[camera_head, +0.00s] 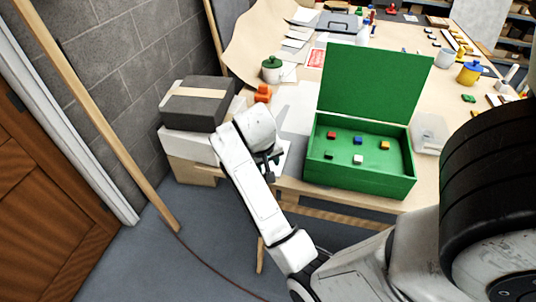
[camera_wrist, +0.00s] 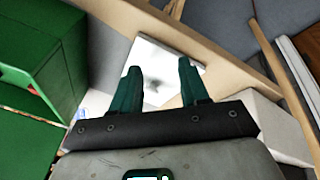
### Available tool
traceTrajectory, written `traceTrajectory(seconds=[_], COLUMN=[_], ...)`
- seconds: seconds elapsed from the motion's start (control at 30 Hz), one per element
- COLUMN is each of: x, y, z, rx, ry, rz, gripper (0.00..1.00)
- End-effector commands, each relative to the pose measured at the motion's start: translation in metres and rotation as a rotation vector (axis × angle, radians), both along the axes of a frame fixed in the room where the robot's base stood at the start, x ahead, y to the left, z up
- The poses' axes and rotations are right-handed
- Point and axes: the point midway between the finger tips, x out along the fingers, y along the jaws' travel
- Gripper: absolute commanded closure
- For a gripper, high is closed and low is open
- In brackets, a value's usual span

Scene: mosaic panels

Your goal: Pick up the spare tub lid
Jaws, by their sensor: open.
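A flat, pale, square piece (camera_wrist: 170,62) lies at the table's edge in the wrist view, with a dark blurred shadow on it. It looks like the tub lid, but I cannot tell for sure. In the head view a bit of a white flat thing (camera_head: 284,158) shows beside my gripper (camera_head: 271,163), partly hidden by it. In the wrist view my gripper (camera_wrist: 160,82) is open, its two dark green fingers apart over the pale piece, with nothing held between them. I cannot tell how high the fingers are above it.
An open green box (camera_head: 360,184) with small coloured blocks stands right of my gripper. A clear tub (camera_head: 430,134) is beyond it. Dark grey and white boxes (camera_head: 196,106) are stacked at left. A wooden pole leans at left.

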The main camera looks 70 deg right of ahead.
Motion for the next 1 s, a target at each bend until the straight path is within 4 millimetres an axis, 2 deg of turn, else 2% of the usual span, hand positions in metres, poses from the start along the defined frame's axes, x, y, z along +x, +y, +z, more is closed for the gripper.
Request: traceTrajectory(seconds=[0.03, 0.1, 0.23, 0.4, 0.6, 0.77, 1.0], x=[0.005, 0.006, 0.008, 0.013, 0.021, 0.022, 0.022], y=[-0.018, -0.037, -0.064, -0.082, -0.088, -0.088, -0.088], z=[0.011, 0.022, 0.042, 0.062, 0.077, 0.076, 0.047], rx=[0.01, 0.029, 0.093, 0.205, 0.303, 0.329, 0.329], ry=[-0.019, -0.032, -0.059, -0.087, -0.103, -0.103, -0.1], rz=[-0.082, -0.189, -0.368, -0.539, -0.635, -0.657, -0.657], gripper=[0.55, 0.55, 0.55, 0.55, 0.55, 0.55, 0.55])
